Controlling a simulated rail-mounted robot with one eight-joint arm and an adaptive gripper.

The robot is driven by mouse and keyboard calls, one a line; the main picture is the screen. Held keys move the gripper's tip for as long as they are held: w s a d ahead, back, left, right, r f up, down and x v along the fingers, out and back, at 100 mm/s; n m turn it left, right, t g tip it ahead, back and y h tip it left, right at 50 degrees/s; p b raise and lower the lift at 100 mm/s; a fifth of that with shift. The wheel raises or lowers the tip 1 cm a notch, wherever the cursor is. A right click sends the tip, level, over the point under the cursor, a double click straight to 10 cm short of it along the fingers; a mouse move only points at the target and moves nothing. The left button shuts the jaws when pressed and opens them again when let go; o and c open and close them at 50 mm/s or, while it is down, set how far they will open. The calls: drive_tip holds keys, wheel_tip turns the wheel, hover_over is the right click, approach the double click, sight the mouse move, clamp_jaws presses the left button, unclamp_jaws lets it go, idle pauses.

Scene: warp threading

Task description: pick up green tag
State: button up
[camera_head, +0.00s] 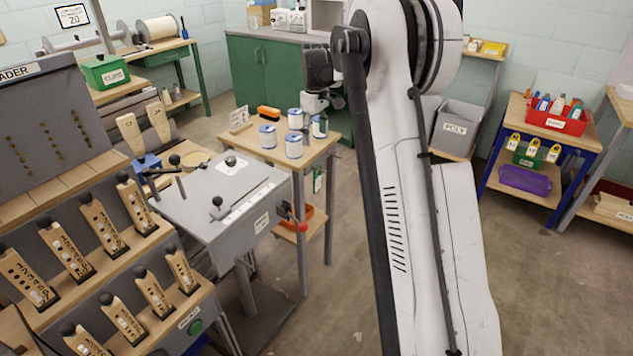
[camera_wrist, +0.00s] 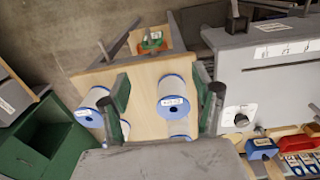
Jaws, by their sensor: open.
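A small green tag (camera_head: 318,180) with a pale label hangs at the right side of the wooden bench (camera_head: 300,165) in the head view. In the wrist view, a small green piece (camera_wrist: 152,41) with orange-red around it shows near the top; I cannot tell if it is the same tag. My gripper (camera_head: 322,118) is above the bench's back right part, higher than the hanging tag and apart from it. In the wrist view my gripper (camera_wrist: 162,78) has its two fingers wide apart over the wooden bench top, with nothing held.
Several white spools with blue rims (camera_head: 294,146) stand on the bench, under and beside my fingers. An orange brush (camera_head: 268,112) lies behind them. A grey machine table (camera_head: 225,195) stands at the left of the bench. An orange bin (camera_head: 290,226) is on the lower shelf.

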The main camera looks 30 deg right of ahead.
sight(318, 166)
drive_tip(key=f, duration=0.4)
drive_tip(key=w+d+f+b, duration=0.1)
drive_tip(key=f, duration=0.3)
drive_tip(key=d+f, duration=0.1)
drive_tip(key=f, duration=0.2)
drive_tip(key=shift+w+d+f, duration=0.1)
drive_tip(key=shift+w+f, duration=0.05)
drive_tip(key=shift+f, duration=0.25)
drive_tip(key=shift+w+f+b, duration=0.1)
drive_tip(key=shift+f+b, duration=0.75)
drive_tip(key=shift+f, duration=1.85)
drive_tip(key=c, duration=1)
